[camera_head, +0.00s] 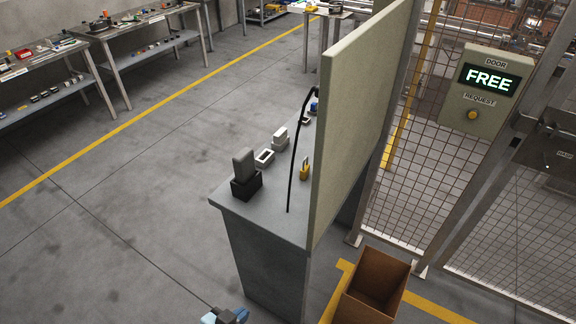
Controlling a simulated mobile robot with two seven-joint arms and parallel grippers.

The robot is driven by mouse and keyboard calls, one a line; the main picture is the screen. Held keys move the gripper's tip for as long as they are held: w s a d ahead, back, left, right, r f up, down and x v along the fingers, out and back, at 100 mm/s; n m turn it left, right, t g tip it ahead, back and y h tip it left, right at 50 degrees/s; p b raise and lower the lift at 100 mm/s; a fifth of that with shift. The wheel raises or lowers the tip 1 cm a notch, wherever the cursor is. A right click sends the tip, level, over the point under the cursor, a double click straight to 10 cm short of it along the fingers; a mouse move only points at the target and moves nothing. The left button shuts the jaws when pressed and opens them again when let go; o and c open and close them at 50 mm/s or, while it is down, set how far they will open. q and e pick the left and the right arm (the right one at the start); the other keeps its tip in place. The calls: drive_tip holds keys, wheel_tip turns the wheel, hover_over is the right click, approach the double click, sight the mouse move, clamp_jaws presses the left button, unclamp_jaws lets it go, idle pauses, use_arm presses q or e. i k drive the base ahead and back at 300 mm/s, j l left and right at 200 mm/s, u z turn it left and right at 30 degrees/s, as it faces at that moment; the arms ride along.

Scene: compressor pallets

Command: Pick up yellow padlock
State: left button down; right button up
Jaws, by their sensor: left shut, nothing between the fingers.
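A small yellow padlock (304,173) stands on the narrow grey cabinet top (262,217), close to the upright beige panel and right of a thin black cable. My left gripper (241,314) shows only in part at the bottom edge, blue and dark, low in front of the cabinet and well apart from the padlock. It is shut and empty. My right gripper is out of view.
A black holder with a grey block (246,176) stands at the cabinet's near left corner. White boxes (264,158) sit behind it. The tall beige panel (358,110) bounds the right side. A brown open box (372,285) is on the floor at right. Floor at left is clear.

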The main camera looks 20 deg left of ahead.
sight(305, 171)
drive_tip(key=i+j, duration=0.1)
drive_tip(key=j, duration=0.35)
drive_tip(key=i+j, duration=0.1)
drive_tip(key=j, duration=0.35)
drive_tip(key=i+j+z, duration=0.1)
drive_tip(key=j, duration=0.2)
drive_tip(key=i+j, duration=0.1)
drive_tip(key=j, duration=0.2)
drive_tip(key=i+j+z, duration=0.15)
drive_tip(key=j, duration=0.15)
